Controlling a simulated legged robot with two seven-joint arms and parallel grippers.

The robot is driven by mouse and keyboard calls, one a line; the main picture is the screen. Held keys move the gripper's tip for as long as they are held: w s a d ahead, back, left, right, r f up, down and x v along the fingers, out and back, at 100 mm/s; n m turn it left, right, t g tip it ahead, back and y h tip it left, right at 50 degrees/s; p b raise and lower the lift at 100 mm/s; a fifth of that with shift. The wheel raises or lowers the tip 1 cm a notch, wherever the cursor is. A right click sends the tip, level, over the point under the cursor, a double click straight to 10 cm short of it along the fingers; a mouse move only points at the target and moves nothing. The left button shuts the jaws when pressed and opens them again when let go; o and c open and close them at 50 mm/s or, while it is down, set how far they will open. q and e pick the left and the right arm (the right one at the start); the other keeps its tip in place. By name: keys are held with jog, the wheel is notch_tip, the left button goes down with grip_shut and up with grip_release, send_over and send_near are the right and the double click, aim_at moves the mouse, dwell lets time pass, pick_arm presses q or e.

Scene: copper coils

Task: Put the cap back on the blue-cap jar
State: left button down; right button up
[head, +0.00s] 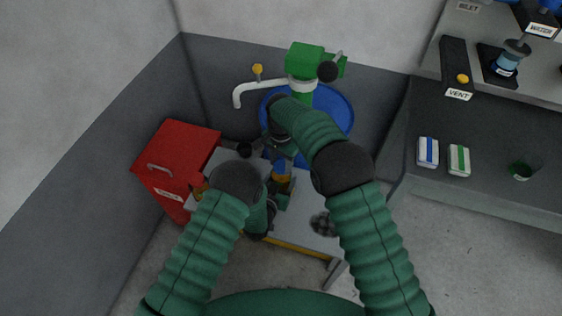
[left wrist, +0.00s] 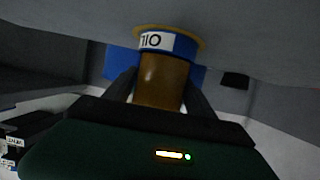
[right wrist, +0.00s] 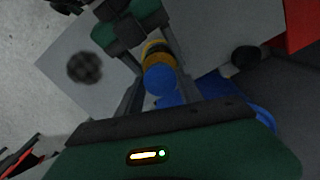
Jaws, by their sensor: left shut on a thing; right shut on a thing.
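The amber jar (head: 281,168) has a blue band, with lettering that shows upside down in the left wrist view (left wrist: 160,82). It is on the grey table (head: 290,228). My left gripper (head: 275,190) is shut on the jar's body from the near side. My right gripper (head: 287,153) is shut on the blue cap (right wrist: 160,80), at the jar's top end. In the right wrist view the cap lines up with the amber jar (right wrist: 154,50) beyond it. I cannot tell whether the cap is seated or just above the mouth.
A red cabinet (head: 175,160) stands left of the table. A blue basin (head: 338,112) with a green fixture (head: 303,62) is behind. A grey counter (head: 500,200) is at the right.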

jog(key=shift+f, duration=0.4)
jog(key=m, duration=1)
jog(key=shift+a+m, duration=0.1)
jog(key=shift+m, duration=0.2)
jog(key=m, duration=0.3)
jog(key=o, duration=1.3)
